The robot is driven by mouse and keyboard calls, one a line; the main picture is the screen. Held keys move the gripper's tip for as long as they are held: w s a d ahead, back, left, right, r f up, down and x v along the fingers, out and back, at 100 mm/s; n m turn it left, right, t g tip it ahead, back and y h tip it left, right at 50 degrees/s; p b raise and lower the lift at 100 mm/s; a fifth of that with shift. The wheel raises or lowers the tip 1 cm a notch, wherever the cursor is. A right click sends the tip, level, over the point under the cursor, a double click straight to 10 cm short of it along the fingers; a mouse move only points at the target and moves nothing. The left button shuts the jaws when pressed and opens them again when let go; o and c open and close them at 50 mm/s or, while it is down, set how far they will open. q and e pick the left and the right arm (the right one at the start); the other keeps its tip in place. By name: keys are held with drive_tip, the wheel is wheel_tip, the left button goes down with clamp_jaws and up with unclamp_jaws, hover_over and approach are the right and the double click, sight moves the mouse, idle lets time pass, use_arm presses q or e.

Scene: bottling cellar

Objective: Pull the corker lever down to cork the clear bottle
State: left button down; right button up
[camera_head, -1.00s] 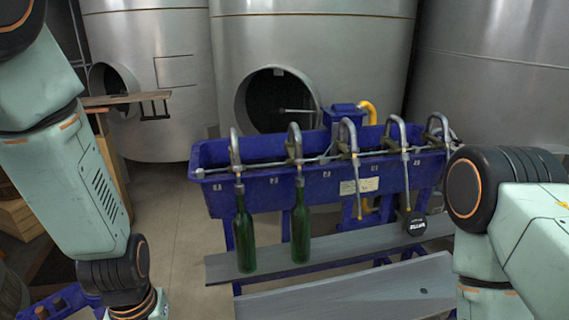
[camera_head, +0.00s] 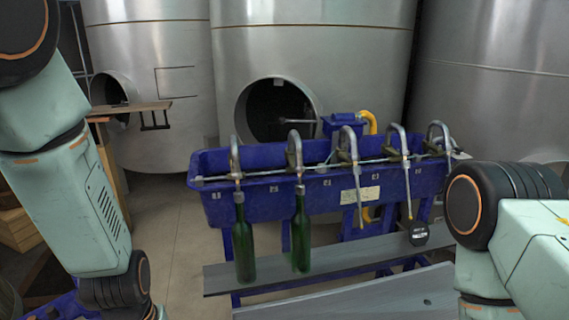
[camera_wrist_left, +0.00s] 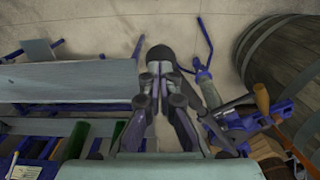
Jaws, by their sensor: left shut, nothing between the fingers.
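My left gripper (camera_wrist_left: 161,70) shows in the left wrist view with its fingers together and nothing between them. A dark rounded shape sits at its tip, and I cannot tell whether it is part of the fingers. Right of it is a blue metal device with a handle (camera_wrist_left: 235,122), probably the corker. A bent blue bar (camera_wrist_left: 206,40) stands out above it, and I cannot tell whether it is the lever. A pale grey cylinder (camera_wrist_left: 208,90) beside it may be the clear bottle. In the head view my left gripper is below the frame, and my right gripper is not visible.
A blue filler trough (camera_head: 325,190) with several spouts stands ahead. A wooden barrel (camera_wrist_left: 285,70) stands at the right in the wrist view. Steel tanks (camera_head: 310,60) fill the background.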

use_arm(q)
drive_tip(key=shift+f, duration=0.1)
drive_tip(key=shift+s+f+b, duration=0.2)
drive_tip(key=shift+f+b, duration=1.1)
drive_tip(key=shift+f, duration=0.05)
drive_tip(key=shift+r, duration=0.15)
drive_tip(key=shift+r, duration=0.1)
wheel_tip(320, 180, up, 9)
drive_tip(key=p, duration=0.9)
drive_tip(key=shift+p, duration=0.3)
drive_tip(key=s+f+b, duration=0.5)
drive_tip(key=s+f, duration=0.1)
drive_tip(key=f, duration=0.4)
drive_tip(key=s+a+f+m+b, duration=0.1)
drive_tip(key=s+f+b, duration=0.5)
drive_tip(key=f, duration=0.5)
drive_tip(key=s+f+m+b, duration=0.1)
drive_tip(key=s+f+b, duration=0.4)
drive_tip(key=f, duration=0.5)
drive_tip(key=shift+s+a+f+b, duration=0.2)
drive_tip(key=shift+s+f+b, duration=0.2)
drive_tip(key=shift+b, duration=0.35)
